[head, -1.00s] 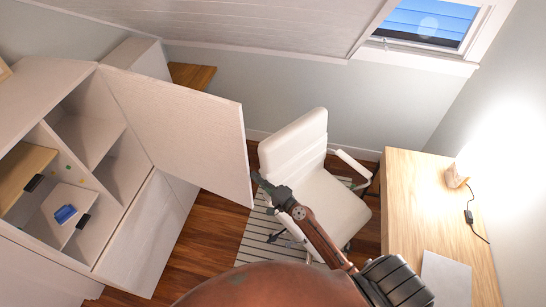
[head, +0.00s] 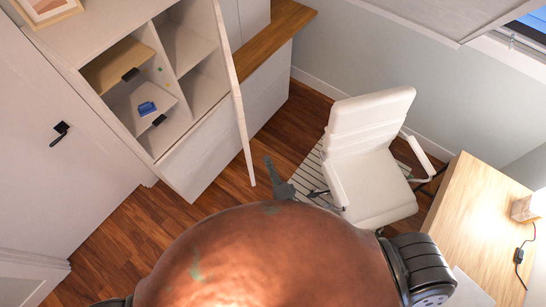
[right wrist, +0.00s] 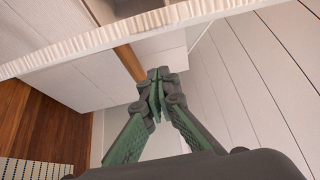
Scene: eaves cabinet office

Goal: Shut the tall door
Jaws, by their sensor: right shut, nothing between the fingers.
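The tall door (head: 236,95) is a white panel on the cabinet (head: 200,165), standing open and seen almost edge-on in the head view. Its edge (right wrist: 130,34) runs across the top of the right wrist view. My right gripper (head: 268,164) is shut and empty, just right of the door's free lower corner in the head view. Its closed green fingertips (right wrist: 155,78) show below the door edge in the wrist view; I cannot tell whether they touch the door. My left gripper is out of view.
The open cabinet shelves hold a blue item (head: 147,108). A white office chair (head: 367,150) stands right of my gripper on a striped rug. A wooden desk (head: 478,215) is at the right. Bare wood floor (head: 125,225) lies in front of the cabinet.

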